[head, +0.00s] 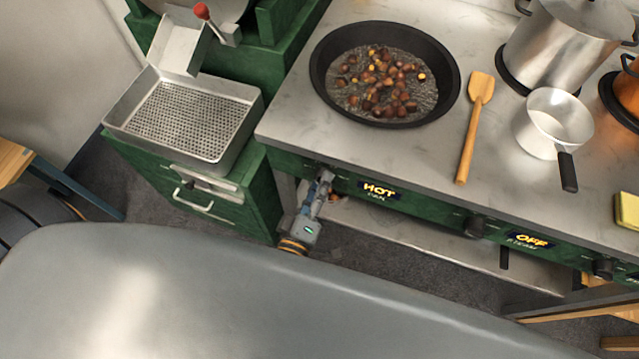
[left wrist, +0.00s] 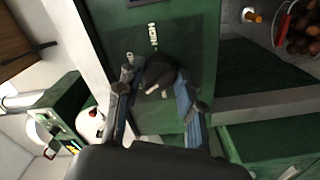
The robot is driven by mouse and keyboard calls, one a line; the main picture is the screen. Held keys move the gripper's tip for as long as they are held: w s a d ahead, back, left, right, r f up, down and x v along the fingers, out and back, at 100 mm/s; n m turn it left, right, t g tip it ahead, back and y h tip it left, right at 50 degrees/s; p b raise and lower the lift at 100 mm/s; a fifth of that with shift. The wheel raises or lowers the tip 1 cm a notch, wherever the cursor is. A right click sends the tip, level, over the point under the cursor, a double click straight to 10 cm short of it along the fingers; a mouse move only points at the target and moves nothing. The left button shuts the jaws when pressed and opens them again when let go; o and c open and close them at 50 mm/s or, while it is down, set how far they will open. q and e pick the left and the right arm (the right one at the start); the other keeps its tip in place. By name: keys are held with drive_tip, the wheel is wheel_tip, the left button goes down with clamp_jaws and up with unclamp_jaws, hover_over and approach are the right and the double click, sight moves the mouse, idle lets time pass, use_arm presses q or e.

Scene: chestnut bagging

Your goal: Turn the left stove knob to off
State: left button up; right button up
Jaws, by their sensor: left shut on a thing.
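The left stove knob (head: 325,175) is a dark knob on the green front panel of the stove, left of a sign (head: 379,190) reading HOT. In the left wrist view the black knob (left wrist: 160,71) sits between my two finger pads, with a light mark on its face. My left gripper (head: 320,184) reaches up to the panel and is shut on this knob. The fingers partly hide the knob in the head view. In the left wrist view the gripper (left wrist: 157,92) has one finger on each side of it. My right gripper is not in view.
A black pan (head: 322,92) of chestnuts stands on the stovetop above the knob. Another knob (head: 474,227) has an OFF sign (head: 530,240). A perforated metal tray (head: 247,100) is left.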

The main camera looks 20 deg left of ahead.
use_arm(q)
drive_tip(key=n+b, duration=0.2)
drive_tip(key=n, duration=0.9)
drive_tip(key=shift+r+b, duration=0.1)
drive_tip(key=shift+b, duration=0.2)
idle(0.4)
drive_tip(key=o, duration=1.2)
drive_tip(key=shift+c, duration=0.2)
drive_tip(key=s, duration=1.2)
drive_tip(key=shift+a, duration=0.25)
